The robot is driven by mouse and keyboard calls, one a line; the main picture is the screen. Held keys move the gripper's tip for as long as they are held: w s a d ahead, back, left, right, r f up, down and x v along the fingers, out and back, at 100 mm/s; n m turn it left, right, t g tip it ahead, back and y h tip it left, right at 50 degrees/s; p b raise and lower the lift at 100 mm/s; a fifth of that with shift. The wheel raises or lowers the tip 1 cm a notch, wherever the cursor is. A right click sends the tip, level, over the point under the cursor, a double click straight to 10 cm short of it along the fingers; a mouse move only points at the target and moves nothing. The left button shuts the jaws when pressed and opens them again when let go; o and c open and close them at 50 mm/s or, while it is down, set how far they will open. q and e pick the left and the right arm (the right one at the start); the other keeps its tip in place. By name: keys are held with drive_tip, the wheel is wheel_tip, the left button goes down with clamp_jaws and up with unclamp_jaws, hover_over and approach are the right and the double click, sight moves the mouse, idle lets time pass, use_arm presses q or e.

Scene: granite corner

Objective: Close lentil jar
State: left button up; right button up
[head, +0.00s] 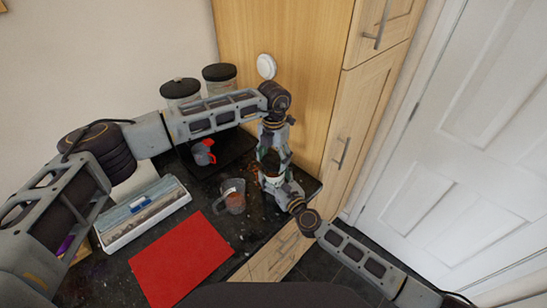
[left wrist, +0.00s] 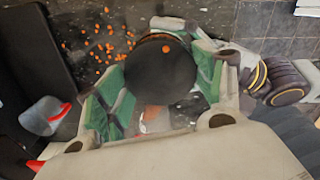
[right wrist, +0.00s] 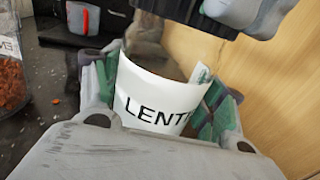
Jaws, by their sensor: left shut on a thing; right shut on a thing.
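The lentil jar (right wrist: 160,100) is a clear jar with a white label reading "LENT…". It stands upright at the counter's right end, and my right gripper (head: 277,187) is shut around it. My left gripper (head: 272,150) comes down from above, shut on the round black lid (left wrist: 162,70). In the left wrist view the lid sits between the green finger pads, with a small orange bit on top. In the right wrist view the lid (right wrist: 190,12) is over the jar at the top edge. The jar's rim is not clear, so I cannot tell whether they touch.
A clear jug (head: 232,196) stands left of the jar, with orange bits scattered nearby. A red-and-grey cup (head: 203,152), a red mat (head: 182,262) and a white tray (head: 145,212) lie further left. Black-lidded jars (head: 180,89) stand behind. A wooden cabinet (head: 300,100) closes the right side.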

use_arm(q)
drive_tip(key=m, duration=0.5)
drive_tip(key=shift+m, duration=0.3)
drive_tip(key=m, duration=0.4)
drive_tip(key=shift+m, duration=0.4)
drive_tip(key=o, duration=1.2)
drive_tip(key=shift+r, duration=0.15)
wheel_tip(320, 180, up, 12)
drive_tip(key=shift+f, duration=0.2)
use_arm(e)
drive_tip(key=o, duration=2.1)
drive_tip(key=shift+c, duration=0.2)
